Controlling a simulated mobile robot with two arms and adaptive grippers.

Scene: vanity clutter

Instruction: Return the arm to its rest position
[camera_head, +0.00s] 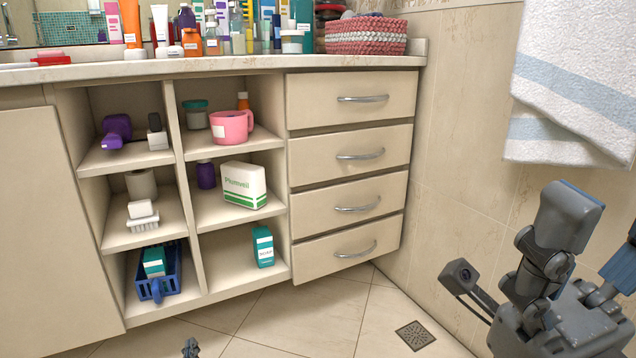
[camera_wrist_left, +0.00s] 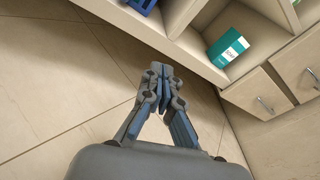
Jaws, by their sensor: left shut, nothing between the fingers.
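My left gripper (camera_head: 190,348) shows only as a small dark tip at the bottom edge of the head view, in front of the shelves. In the left wrist view the left gripper (camera_wrist_left: 160,92) is shut and empty, with its fingertips together over the tiled floor. It is apart from the cabinet. My right gripper (camera_head: 598,238) is at the right edge of the head view, beside the tiled wall. Its fingers stand apart with nothing seen between them, and part of it is cut off by the frame.
An open shelf cabinet (camera_head: 198,248) holds a teal soap box (camera_head: 263,246), a blue basket (camera_head: 155,283), a pink mug (camera_head: 232,127) and other items. Several shut drawers (camera_head: 345,205) are to its right. A towel (camera_head: 575,85) hangs on the right wall. The floor (camera_head: 320,315) is clear around a drain (camera_head: 415,335).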

